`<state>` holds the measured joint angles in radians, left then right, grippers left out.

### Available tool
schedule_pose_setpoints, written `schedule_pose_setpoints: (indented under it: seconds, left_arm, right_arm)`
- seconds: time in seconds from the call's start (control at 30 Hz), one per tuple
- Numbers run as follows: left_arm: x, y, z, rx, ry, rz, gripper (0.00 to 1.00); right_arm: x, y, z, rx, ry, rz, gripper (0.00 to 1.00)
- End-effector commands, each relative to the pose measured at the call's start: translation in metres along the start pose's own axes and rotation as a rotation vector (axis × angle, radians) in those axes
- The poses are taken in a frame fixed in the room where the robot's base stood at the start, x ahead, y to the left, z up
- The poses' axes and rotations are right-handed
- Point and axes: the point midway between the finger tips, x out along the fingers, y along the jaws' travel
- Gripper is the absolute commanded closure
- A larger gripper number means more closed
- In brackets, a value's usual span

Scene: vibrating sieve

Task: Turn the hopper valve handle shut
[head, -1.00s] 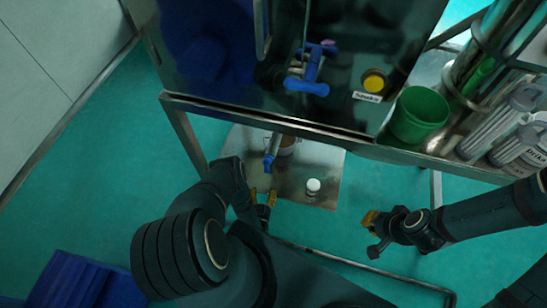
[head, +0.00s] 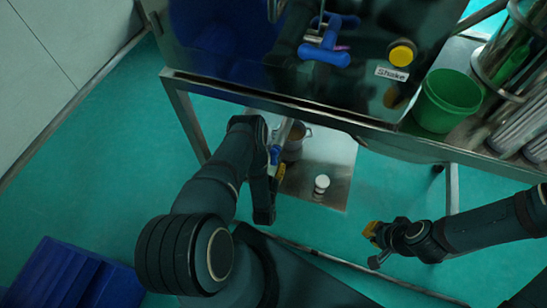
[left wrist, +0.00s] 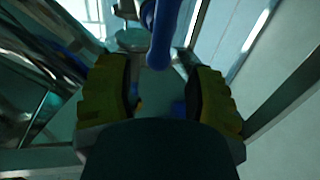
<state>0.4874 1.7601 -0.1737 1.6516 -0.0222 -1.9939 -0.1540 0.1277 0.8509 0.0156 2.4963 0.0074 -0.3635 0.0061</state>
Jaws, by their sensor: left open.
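A blue valve handle (head: 275,155) sits on a pipe under the machine's front edge, partly covered by my left arm. My left gripper (head: 279,173) is beside it, one yellow finger pad showing. In the left wrist view my left gripper (left wrist: 160,95) is open, its yellow pads wide apart. A blue handle (left wrist: 163,38) hangs in the gap between them, near the fingertips; contact cannot be told.
A metal container (head: 294,143) and a white bottle (head: 321,184) stand on the metal plate (head: 338,155) under the machine. A yellow button (head: 402,54) is labelled "Shake". A green bucket (head: 447,99) stands on the shelf at right. A blue box (head: 72,277) is at lower left.

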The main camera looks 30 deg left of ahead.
Motion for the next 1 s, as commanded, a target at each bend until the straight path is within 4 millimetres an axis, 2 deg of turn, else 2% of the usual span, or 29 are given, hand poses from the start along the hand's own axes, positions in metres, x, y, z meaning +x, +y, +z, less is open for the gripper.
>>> schedule_pose_setpoints:
  seconds: [0.03,0.2,0.33,0.5,0.77,0.8,0.93,1.0]
  left_arm:
    - [0.004,0.000,0.004,0.000,0.001,0.000,0.47]
    - [0.034,0.000,-0.001,0.000,0.004,-0.001,0.47]
    - [0.048,0.000,0.000,0.000,0.001,-0.001,0.47]
    - [0.057,0.000,0.000,0.000,0.001,0.000,0.47]
    - [0.057,0.000,0.000,0.000,0.000,0.000,0.47]
    - [0.057,0.000,0.000,0.000,0.000,0.000,0.51]
    - [0.057,0.000,0.000,0.000,0.000,0.000,0.97]
    - [0.057,0.000,0.000,0.000,0.000,0.000,1.00]
  right_arm:
    - [0.010,0.004,0.003,-0.002,-0.005,0.000,1.00]
    - [0.007,0.003,0.003,-0.002,-0.006,-0.001,1.00]
    - [0.009,0.003,0.004,-0.003,-0.008,-0.001,1.00]
    - [0.009,0.003,0.004,-0.003,-0.009,-0.001,1.00]
    - [0.009,0.003,0.004,-0.003,-0.009,-0.001,1.00]
    - [0.009,0.003,0.004,-0.003,-0.009,-0.001,1.00]
    - [0.009,0.003,0.004,-0.003,-0.009,-0.001,1.00]
    - [0.009,0.003,0.004,-0.003,-0.009,-0.001,1.00]
